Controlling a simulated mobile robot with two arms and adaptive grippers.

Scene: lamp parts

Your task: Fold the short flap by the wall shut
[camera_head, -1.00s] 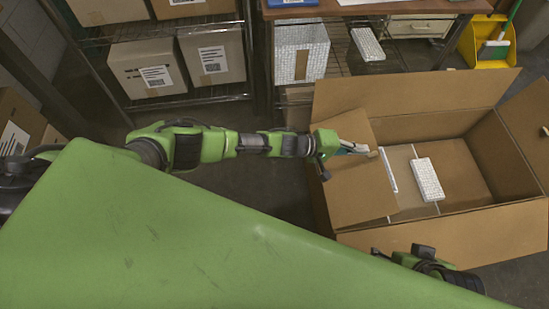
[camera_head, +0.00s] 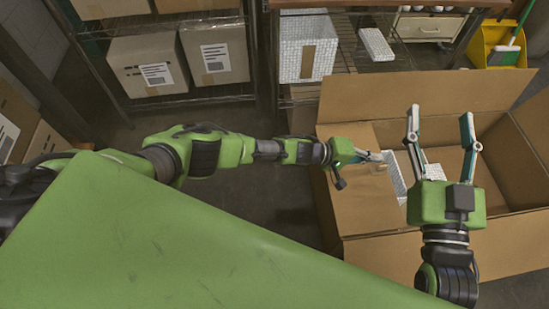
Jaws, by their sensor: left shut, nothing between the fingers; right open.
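A large open cardboard box (camera_head: 395,262) stands on the floor at the right. Its left short flap (camera_head: 358,208) is folded inward, lying over the box's left end. My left gripper (camera_head: 382,158) is shut and empty, its tips at that flap's upper inner edge; whether they touch cannot be told. The right short flap (camera_head: 540,115) stands open outward. My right gripper (camera_head: 440,114) is open and empty over the box's middle, its fingers pointing to the far side. It hides part of the box's inside.
The far long flap (camera_head: 420,95) stands up. White textured pieces (camera_head: 398,172) show inside the box, partly hidden. Dark floor lies left of the box.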

